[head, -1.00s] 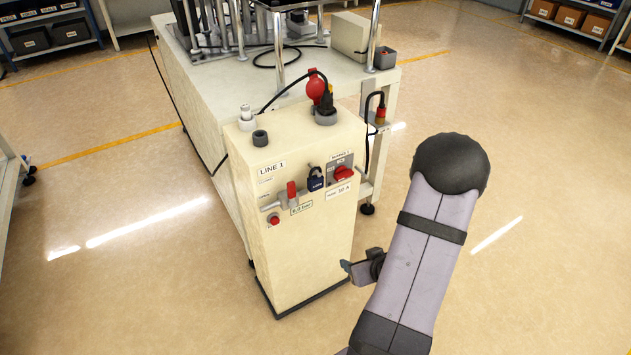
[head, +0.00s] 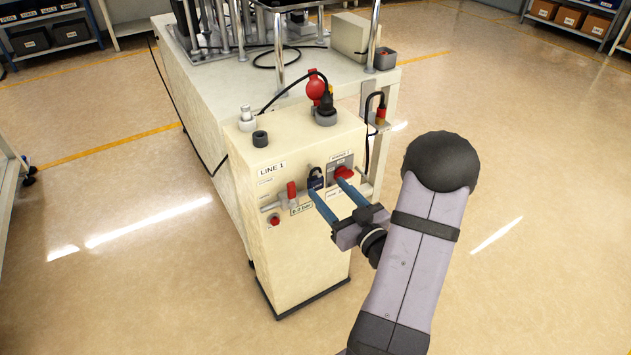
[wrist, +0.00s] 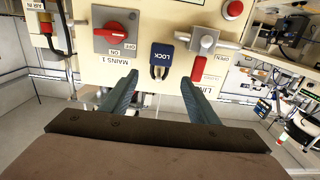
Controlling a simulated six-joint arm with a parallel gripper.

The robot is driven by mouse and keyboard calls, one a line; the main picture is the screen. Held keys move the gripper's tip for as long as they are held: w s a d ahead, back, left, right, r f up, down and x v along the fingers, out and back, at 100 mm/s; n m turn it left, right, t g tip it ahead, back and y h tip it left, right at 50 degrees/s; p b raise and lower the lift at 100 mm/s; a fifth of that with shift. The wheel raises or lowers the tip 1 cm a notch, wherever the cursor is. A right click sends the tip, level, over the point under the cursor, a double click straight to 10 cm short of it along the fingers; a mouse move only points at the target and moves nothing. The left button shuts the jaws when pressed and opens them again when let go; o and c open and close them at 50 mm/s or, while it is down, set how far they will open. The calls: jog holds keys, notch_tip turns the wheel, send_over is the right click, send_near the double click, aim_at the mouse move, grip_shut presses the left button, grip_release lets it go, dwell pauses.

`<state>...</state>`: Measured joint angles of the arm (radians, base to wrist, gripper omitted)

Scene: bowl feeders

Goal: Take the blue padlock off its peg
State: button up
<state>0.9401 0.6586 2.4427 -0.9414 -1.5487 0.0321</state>
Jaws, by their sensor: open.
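The blue padlock (head: 315,180) hangs on the front panel of the cream cabinet (head: 300,235), between a red-handled valve and a red rotary switch. My gripper (head: 328,188) is open and empty in front of the panel. In the wrist view its two fingers (wrist: 160,87) stand widely apart, one to each side of the padlock's line, with their tips short of its body.
The red rotary switch (wrist: 117,32) and the red valve handle (wrist: 199,68) flank the padlock closely. A red button (head: 274,220) sits lower left. The floor to the right is clear.

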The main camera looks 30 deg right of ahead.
aim_at(316, 178)
jog(key=shift+w, duration=2.9)
jog(key=c, duration=1.2)
